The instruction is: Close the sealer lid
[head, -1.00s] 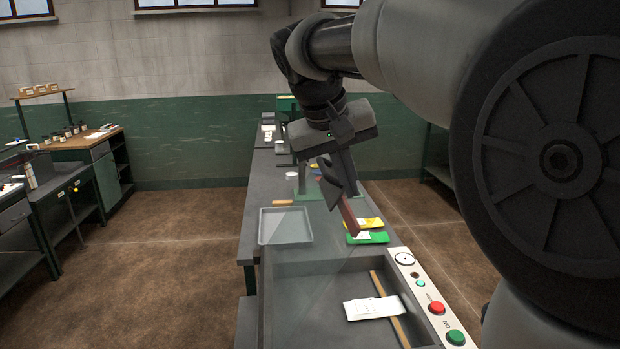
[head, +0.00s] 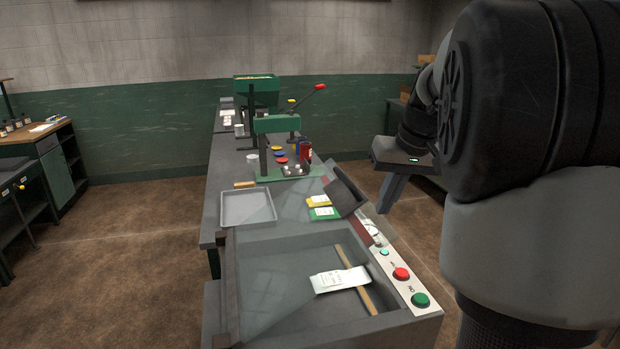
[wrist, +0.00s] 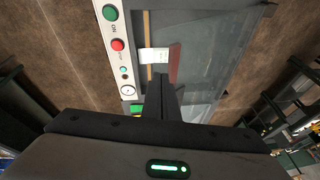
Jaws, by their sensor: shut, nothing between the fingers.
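The sealer (head: 226,300) stands at the front of the bench, with a dark open chamber. Its see-through lid (head: 285,235) is raised and tilted; its dark, reddish edge bar (head: 348,196) stands high at the panel side. The lid also shows in the wrist view (wrist: 215,55), with the red bar (wrist: 175,62) close by the fingers. My gripper (head: 384,208) is shut and empty, just right of the bar in the head view. I cannot tell whether it touches the bar. My gripper's fingers show in the wrist view too (wrist: 167,82).
A white pouch (head: 340,280) lies across a tan strip (head: 356,281) in the chamber. The control panel has a red button (head: 401,274) and green button (head: 421,300). Behind are a grey tray (head: 247,221), yellow and green packets (head: 322,213), and a green press (head: 277,124).

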